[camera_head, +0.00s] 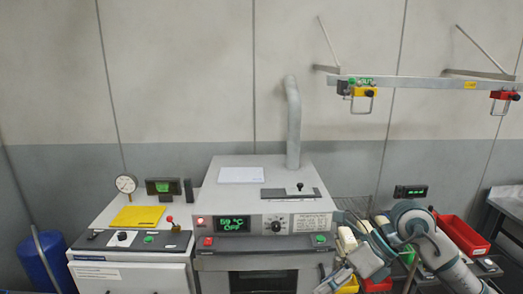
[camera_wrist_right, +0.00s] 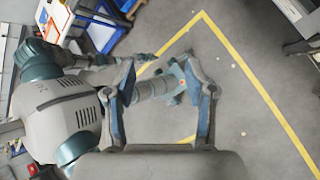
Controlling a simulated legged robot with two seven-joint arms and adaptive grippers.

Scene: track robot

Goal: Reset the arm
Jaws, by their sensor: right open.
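My right arm (camera_head: 415,222) comes in at the lower right of the head view, bent in front of the shelf area. Its gripper (camera_head: 338,281) is low, by the right side of the oven-like machine, and partly cut off by the frame's bottom edge. In the right wrist view the right gripper (camera_wrist_right: 160,75) is open, its two blue-padded fingers well apart. No object is gripped between them; parts of my own body and arm show behind and to the left. My left gripper cannot be made out in either view.
A grey machine (camera_head: 264,253) with a green "59 °C OFF" display stands at centre. A smaller machine (camera_head: 130,276) with a yellow pad is left, beside a blue barrel (camera_head: 40,262). Red bins (camera_head: 463,235) lie right of my arm. A wall rail (camera_head: 425,83) hangs above.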

